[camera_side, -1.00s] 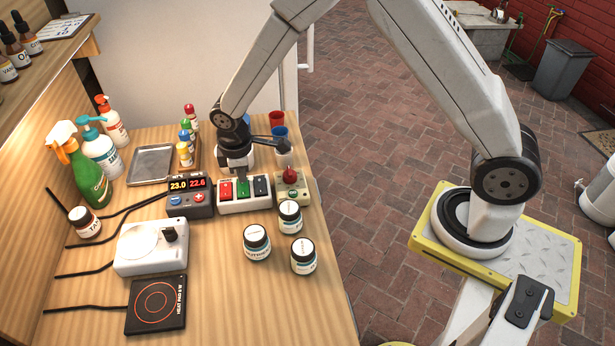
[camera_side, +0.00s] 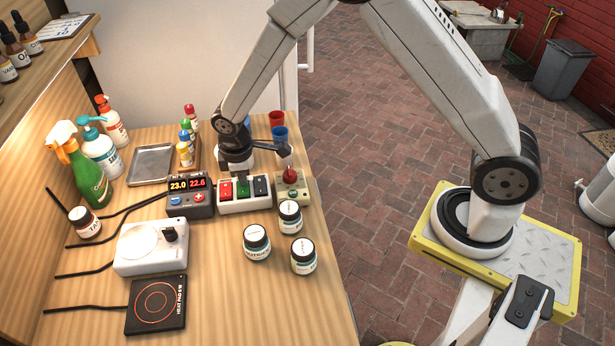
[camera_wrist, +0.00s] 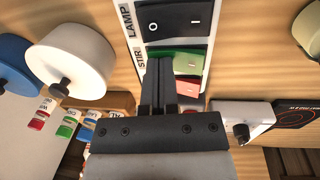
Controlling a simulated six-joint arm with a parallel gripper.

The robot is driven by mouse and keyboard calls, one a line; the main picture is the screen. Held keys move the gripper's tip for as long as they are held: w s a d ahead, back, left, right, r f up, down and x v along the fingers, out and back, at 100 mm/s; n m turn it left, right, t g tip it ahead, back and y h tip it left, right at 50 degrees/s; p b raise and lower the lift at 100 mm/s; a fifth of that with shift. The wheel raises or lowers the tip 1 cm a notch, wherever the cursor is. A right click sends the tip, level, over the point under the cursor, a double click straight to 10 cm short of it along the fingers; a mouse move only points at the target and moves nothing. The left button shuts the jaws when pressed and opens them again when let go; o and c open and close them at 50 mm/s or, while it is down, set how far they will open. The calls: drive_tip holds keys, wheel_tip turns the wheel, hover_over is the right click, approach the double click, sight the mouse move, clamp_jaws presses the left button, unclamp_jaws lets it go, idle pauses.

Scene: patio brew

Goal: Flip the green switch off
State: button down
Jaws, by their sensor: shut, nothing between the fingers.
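The green switch (camera_side: 243,188) sits between a red and a black switch on the white switch box (camera_side: 245,206). In the wrist view the green switch (camera_wrist: 186,60) is beside the STIR label. My gripper (camera_side: 239,173) points down at the back of the box; in the wrist view its shut, empty fingers (camera_wrist: 160,64) cover the left part of the green switch. Contact with the switch cannot be told.
The black LAMP switch (camera_wrist: 172,18) and the red switch (camera_wrist: 188,86) flank the green one closely. A display unit (camera_side: 190,196) stands left of the box, and a box with a red knob (camera_side: 290,177) right. Several jars (camera_side: 257,242) stand in front.

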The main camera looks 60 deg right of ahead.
drive_tip(key=shift+s+a, duration=0.1)
drive_tip(key=shift+s+a+r, duration=0.25)
drive_tip(key=shift+s+a, duration=0.15)
drive_tip(key=shift+r, duration=0.1)
idle(0.4)
wheel_tip(320, 180, up, 14)
drive_tip(key=w+d, duration=0.1)
idle(0.6)
drive_tip(key=shift+d, duration=0.1)
drive_tip(key=s+d+f+m, duration=0.2)
drive_tip(key=s+d+m, duration=0.1)
drive_tip(key=s, duration=0.5)
drive_tip(key=s+d+f+m+t+y, duration=0.1)
drive_tip(key=s+d+f+m, duration=0.1)
drive_tip(key=s+m, duration=0.4)
drive_tip(key=s+d, duration=0.1)
drive_tip(key=s, duration=0.2)
drive_tip(key=shift+s+d+f+t, duration=0.3)
drive_tip(key=shift+d+f, duration=0.1)
